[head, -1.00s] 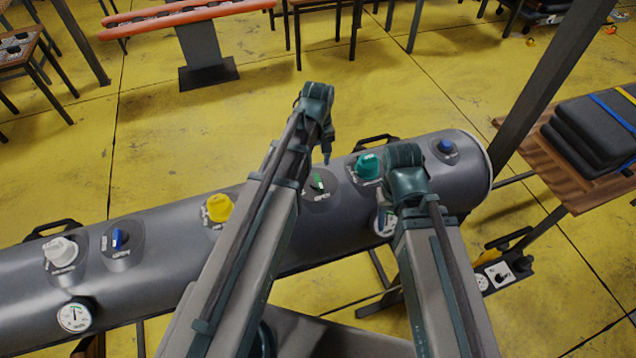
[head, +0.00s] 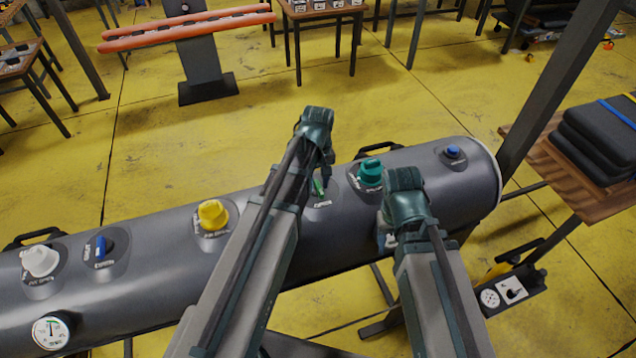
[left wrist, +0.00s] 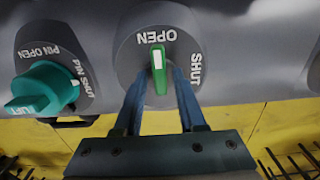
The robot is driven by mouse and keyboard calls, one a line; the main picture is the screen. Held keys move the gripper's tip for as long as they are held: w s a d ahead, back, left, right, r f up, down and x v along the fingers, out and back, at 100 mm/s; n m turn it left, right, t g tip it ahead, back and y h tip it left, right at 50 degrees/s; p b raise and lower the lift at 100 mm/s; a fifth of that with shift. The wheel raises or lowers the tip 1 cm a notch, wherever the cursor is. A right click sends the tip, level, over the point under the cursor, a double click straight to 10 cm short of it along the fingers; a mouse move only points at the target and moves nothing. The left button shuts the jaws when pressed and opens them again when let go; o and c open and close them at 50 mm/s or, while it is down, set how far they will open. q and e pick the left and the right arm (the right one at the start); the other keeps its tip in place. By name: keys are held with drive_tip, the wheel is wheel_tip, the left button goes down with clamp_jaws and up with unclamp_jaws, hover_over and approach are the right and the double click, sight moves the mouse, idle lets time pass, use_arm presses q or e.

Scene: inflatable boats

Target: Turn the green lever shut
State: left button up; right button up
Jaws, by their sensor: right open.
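The green lever (head: 318,187) sits on a round plate on top of the grey tube (head: 150,250). In the left wrist view the green lever (left wrist: 158,70) has its white mark toward the word OPEN; the word SHUT is at the right of the plate. My left gripper (head: 324,180) is down at the lever. In the left wrist view its two fingers (left wrist: 160,85) are apart, one on each side of the lever, with small gaps showing. My right gripper (head: 387,232) is low at the tube's front side, open, mostly hidden behind its own arm.
A teal knob (head: 370,172) stands close right of the lever; it also shows in the left wrist view (left wrist: 42,88). A yellow knob (head: 212,215), blue lever (head: 101,248), white knob (head: 40,262) and gauge (head: 50,332) lie further left. A blue knob (head: 453,152) is near the right end.

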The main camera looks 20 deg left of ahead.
use_arm(q)
clamp_jaws()
drive_tip(key=m, duration=0.4)
drive_tip(key=shift+a, duration=0.1)
drive_tip(key=m, duration=0.4)
drive_tip(key=shift+a+m, duration=0.2)
drive_tip(key=shift+m, duration=0.1)
drive_tip(key=m, duration=0.4)
drive_tip(key=shift+a, duration=0.15)
drive_tip(key=m, duration=0.5)
drive_tip(key=shift+w+a, duration=0.1)
drive_tip(key=shift+m, duration=0.3)
